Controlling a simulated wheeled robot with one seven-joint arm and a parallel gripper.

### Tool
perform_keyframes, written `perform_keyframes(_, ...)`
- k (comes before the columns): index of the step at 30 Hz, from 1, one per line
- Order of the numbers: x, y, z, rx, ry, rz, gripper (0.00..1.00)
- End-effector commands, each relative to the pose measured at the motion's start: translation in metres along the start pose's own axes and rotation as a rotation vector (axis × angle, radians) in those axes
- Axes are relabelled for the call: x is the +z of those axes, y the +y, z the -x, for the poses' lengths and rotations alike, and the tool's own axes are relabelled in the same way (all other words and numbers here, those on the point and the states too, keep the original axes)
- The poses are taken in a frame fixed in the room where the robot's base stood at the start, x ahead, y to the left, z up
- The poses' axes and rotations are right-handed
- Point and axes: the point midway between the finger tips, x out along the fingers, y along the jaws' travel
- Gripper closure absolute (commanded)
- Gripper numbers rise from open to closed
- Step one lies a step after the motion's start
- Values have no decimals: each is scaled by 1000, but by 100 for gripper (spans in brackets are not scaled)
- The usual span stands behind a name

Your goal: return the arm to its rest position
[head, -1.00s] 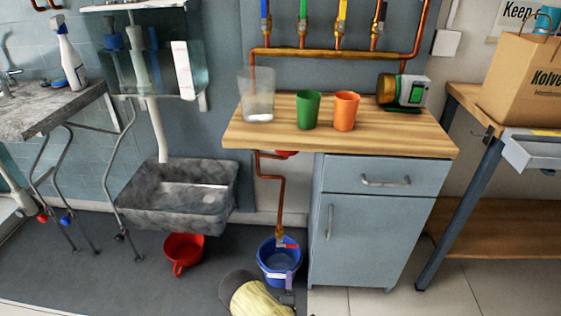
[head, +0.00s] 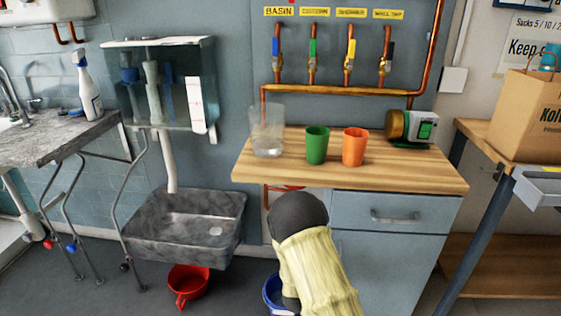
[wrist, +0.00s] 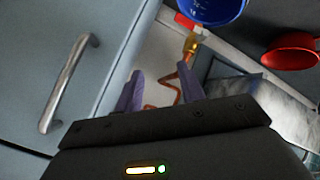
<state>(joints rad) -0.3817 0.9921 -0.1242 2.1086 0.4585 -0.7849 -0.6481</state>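My arm, in a cream sleeve with a dark rounded joint, rises at the bottom centre of the head view, before the grey cabinet (head: 392,260). My gripper (wrist: 158,82) shows in the wrist view as two purple-grey fingers, spread apart with nothing between them. Behind the fingers are a copper pipe (wrist: 191,44) and, beyond, a blue bucket (wrist: 212,8). In the head view my arm hides most of the bucket, and the gripper is not visible.
A wooden worktop (head: 420,177) carries a clear cup (head: 267,133), a green cup (head: 317,146), an orange cup (head: 354,147) and a pump-like device (head: 411,126). A grey stone sink (head: 185,225) hangs left, above a red pot (head: 188,284). A workbench (head: 478,137) stands right.

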Motion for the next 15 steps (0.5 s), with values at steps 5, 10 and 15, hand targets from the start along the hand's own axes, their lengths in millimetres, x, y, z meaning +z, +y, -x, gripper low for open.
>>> perform_keyframes(5,-12,26,43,-108,-70,-142,61)
perform_keyframes(10,-12,48,89,-198,-148,-252,61)
perform_keyframes(15,-4,67,140,-271,-233,-346,61)
